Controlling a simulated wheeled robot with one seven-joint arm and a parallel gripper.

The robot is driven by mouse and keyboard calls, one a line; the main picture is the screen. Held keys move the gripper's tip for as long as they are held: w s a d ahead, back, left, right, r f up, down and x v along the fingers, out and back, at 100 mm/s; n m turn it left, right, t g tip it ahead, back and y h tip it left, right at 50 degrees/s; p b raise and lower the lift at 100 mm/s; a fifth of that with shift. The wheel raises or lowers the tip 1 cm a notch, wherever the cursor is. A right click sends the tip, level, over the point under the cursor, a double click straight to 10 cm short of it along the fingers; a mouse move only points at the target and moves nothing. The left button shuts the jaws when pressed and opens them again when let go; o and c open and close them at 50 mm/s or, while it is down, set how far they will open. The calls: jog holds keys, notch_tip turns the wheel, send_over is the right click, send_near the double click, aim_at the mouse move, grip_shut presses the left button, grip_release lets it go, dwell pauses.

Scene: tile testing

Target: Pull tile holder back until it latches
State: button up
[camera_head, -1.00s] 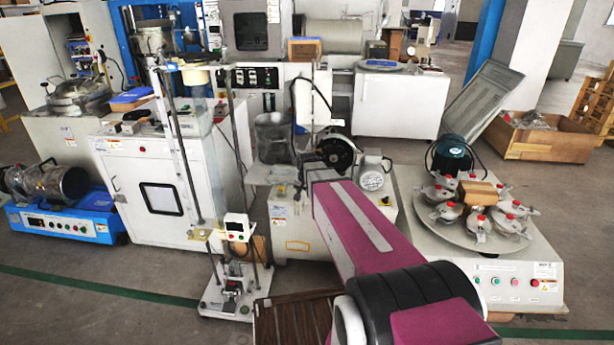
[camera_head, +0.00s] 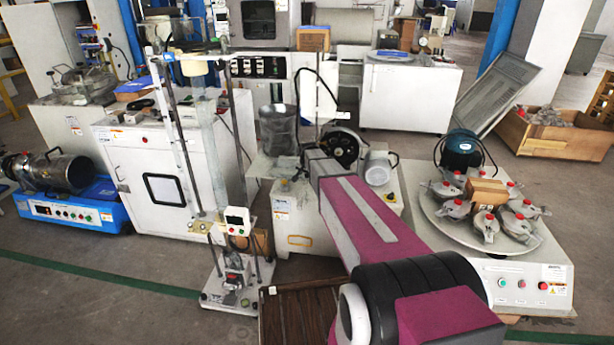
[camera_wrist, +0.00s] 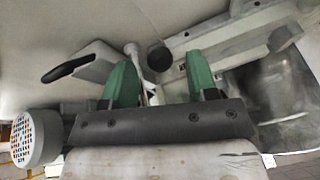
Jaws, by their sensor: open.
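My gripper (camera_wrist: 160,60) shows in the wrist view as two green fingers, spread apart with a gap between them. A thin metal lever (camera_wrist: 133,56) and a dark round knob (camera_wrist: 160,57) show beyond the fingertips, in line with the gap. I cannot tell whether the fingers touch them. A pale block with a black handle (camera_wrist: 72,67) is left of the fingers. I cannot tell for sure which part is the tile holder. In the head view, my purple arm reaches to the white machine with a dark wheel (camera_head: 341,151) and hides my gripper.
A grey metal hopper (camera_head: 278,130) stands left of the wheel, and a round motor (camera_head: 378,170) is right of it. A thin column stand (camera_head: 235,225) is left of the machine. A round platform with several clamped pots (camera_head: 447,225) stands at the right.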

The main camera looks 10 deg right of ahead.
jog(key=shift+w+f, duration=0.3)
jog(key=shift+f, duration=0.35)
grip_shut()
jog(key=w+a, duration=0.1)
jog(key=a, duration=0.3)
jog(key=w+a, duration=0.2)
jog(key=a, duration=0.3)
jog(key=w+a, duration=0.1)
jog(key=a, duration=0.3)
jog(key=shift+w+a, duration=0.2)
grip_release()
jog(key=shift+s+r, duration=0.1)
